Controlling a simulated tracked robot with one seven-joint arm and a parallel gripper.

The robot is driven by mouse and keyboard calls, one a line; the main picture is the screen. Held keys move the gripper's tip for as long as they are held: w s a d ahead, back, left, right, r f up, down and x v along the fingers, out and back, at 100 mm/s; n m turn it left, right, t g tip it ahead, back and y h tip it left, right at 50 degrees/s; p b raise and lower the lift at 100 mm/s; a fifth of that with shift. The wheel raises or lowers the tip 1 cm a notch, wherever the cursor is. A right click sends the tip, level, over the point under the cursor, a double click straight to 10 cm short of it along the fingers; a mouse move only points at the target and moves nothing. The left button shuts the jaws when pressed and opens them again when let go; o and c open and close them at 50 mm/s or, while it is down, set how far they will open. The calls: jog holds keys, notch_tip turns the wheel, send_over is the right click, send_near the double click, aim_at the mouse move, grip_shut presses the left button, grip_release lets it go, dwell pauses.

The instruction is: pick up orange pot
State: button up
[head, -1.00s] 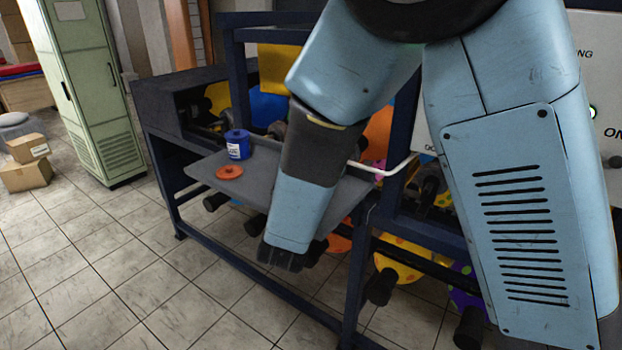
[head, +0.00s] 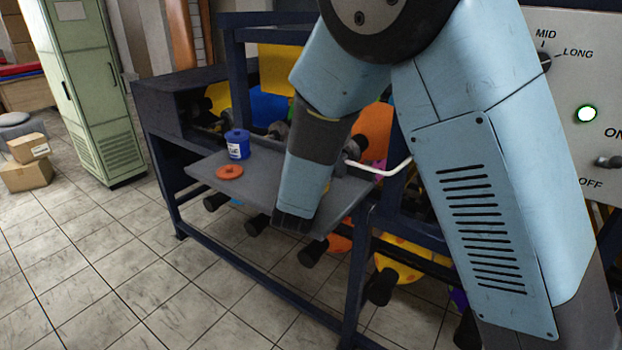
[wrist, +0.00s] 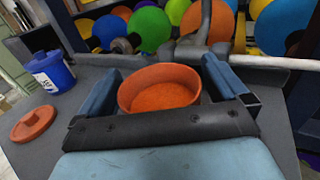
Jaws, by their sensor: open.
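The orange pot (wrist: 160,88) is round and open at the top. In the wrist view it stands upright on the grey tray between the two blue fingers of my gripper (wrist: 161,70). The fingers are apart, one on each side of it; whether either touches it I cannot tell. In the head view my forearm hides the pot. A flat orange lid (head: 230,172) lies on the tray to the left; it also shows in the wrist view (wrist: 33,123).
A blue pot (head: 237,144) with a white label stands on the tray (head: 205,163), behind the lid. A white bar (wrist: 272,62) runs behind the orange pot on the right. The tray's left front is bare.

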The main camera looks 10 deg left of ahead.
jog(key=c, duration=1.1)
jog(key=shift+r, duration=0.1)
